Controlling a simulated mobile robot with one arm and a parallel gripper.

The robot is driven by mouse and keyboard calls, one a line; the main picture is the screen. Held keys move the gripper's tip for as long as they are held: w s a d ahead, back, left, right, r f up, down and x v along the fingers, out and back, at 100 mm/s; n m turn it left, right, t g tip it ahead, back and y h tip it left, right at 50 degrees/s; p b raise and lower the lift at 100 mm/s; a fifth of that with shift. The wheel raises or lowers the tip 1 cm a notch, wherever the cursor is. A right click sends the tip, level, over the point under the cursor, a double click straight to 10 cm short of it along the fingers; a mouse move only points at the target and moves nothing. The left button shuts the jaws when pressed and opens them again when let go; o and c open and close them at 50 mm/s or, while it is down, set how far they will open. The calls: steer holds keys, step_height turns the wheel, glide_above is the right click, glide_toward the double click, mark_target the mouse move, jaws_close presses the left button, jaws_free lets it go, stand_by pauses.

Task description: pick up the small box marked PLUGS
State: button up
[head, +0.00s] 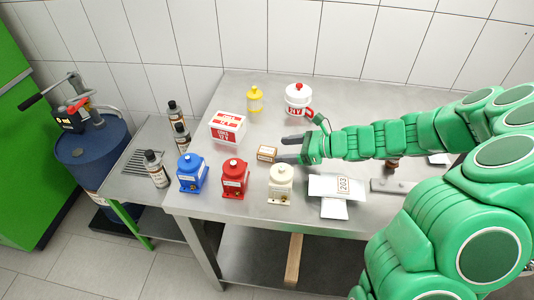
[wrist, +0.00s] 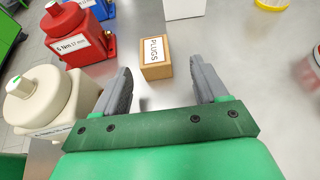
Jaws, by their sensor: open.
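The small box marked PLUGS (wrist: 156,58) is tan with a white label and sits on the steel table. In the wrist view it lies just beyond my gripper (wrist: 163,82), roughly centred ahead of the two grey fingers. In the head view the small brown box (head: 266,153) stands to the left of my gripper (head: 281,149), close to the fingertips. I cannot tell from the head view whether a finger touches it.
Blue (head: 192,173), red (head: 234,178) and cream (head: 280,184) pumps line the front edge. A red-and-white box (head: 228,127) stands behind left. A yellow bottle (head: 255,99) and a white-and-red container (head: 298,99) stand at the back.

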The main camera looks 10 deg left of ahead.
mark_target(270, 151)
steer(key=shift+s+r+x, duration=0.15)
steer(key=shift+x, duration=0.95)
steer(key=shift+s+r+x, duration=0.1)
steer(key=shift+x, duration=1.75)
steer(key=c, duration=1.1)
steer(key=shift+o, duration=0.2)
steer(key=shift+r, duration=0.1)
